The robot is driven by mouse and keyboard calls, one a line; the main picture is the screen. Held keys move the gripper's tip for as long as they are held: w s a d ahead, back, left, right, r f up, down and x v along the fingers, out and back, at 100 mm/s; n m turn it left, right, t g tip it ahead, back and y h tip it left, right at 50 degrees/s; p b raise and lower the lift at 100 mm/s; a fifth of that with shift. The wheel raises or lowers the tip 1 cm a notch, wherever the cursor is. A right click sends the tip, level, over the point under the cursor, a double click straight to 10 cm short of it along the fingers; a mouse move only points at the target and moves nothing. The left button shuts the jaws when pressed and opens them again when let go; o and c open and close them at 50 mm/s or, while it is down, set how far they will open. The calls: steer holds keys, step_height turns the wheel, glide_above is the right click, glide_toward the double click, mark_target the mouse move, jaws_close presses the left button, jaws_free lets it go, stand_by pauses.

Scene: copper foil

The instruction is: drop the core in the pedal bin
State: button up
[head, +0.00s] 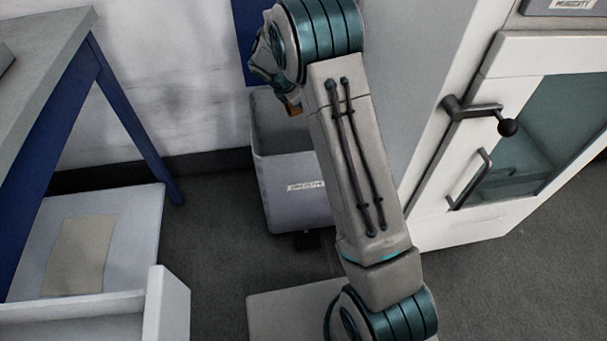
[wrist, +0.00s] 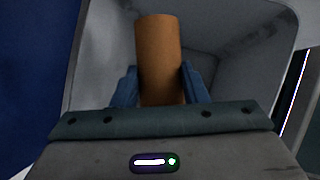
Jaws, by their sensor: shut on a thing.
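The core is an orange-brown cylinder (wrist: 160,58), upright in the wrist view, and my gripper (wrist: 163,90) is shut on it with blue fingers on both sides. In the head view a small orange-brown bit of the core (head: 293,107) shows below my wrist; the fingers are mostly hidden there by my arm. The pedal bin (head: 290,190) is a grey-white open box with a label and a dark pedal at its foot. The core is over or at the bin's opening; its height above the rim is unclear. The bin's inner wall (wrist: 235,60) fills the wrist view behind the core.
A white cabinet with a glass door (head: 520,150) and dark handle stands at the right. A blue-legged table (head: 50,90) and a low white drawer or shelf with a tan sheet (head: 78,255) are at the left. A blue panel (wrist: 30,80) stands beside the bin. Floor is clear between.

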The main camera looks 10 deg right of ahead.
steer(key=shift+f+b, duration=1.2)
steer(key=shift+f, duration=0.6)
steer(key=o, duration=1.2)
steer(key=shift+r, duration=0.15)
steer(key=p+v, duration=0.4)
steer(key=v, duration=0.9)
steer(key=shift+s+a+r+p, duration=0.2)
steer(key=shift+a+p, duration=0.1)
steer(key=shift+p, duration=0.1)
